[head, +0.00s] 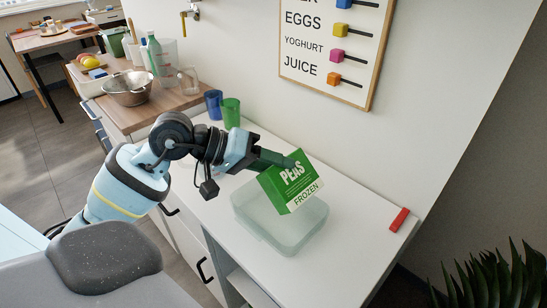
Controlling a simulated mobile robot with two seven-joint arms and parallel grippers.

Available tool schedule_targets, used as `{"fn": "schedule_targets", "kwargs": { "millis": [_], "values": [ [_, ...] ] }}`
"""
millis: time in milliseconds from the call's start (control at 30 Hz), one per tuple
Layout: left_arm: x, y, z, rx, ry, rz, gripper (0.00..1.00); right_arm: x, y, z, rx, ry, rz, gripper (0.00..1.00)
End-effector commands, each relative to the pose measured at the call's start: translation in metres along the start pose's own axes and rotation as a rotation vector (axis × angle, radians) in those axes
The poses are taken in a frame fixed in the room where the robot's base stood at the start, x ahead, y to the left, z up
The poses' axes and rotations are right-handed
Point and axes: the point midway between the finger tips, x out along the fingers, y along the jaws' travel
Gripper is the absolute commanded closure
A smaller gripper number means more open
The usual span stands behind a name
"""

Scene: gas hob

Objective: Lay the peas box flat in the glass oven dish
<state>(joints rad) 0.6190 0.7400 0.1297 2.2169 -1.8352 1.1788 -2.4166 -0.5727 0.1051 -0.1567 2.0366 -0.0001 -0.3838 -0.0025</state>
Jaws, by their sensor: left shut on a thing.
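The green and white peas box (289,187) is tilted above the glass oven dish, its lettered face toward me. My left gripper (272,160) is shut on the peas box at its upper left side; its fingertips are partly hidden. The glass oven dish (311,222) is a pale, see-through rectangular dish on the white counter, and the box hides part of its far side. I cannot tell whether the box touches the dish. My right gripper is not in view.
A red object (399,220) lies near the counter's right edge. A blue cup (214,104) and a green cup (231,113) stand behind my left arm. A metal colander (128,88) is on the wooden worktop.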

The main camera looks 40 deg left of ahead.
Motion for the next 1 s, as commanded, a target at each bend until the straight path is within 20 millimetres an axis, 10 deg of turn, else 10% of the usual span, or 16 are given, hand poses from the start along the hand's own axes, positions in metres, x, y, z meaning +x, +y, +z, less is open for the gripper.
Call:
{"fn": "schedule_targets", "kwargs": {
  "millis": [1000],
  "values": [
    [0.033,-0.056,0.033,0.001,0.000,-0.001,0.91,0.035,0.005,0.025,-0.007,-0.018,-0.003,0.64]
  ]
}}
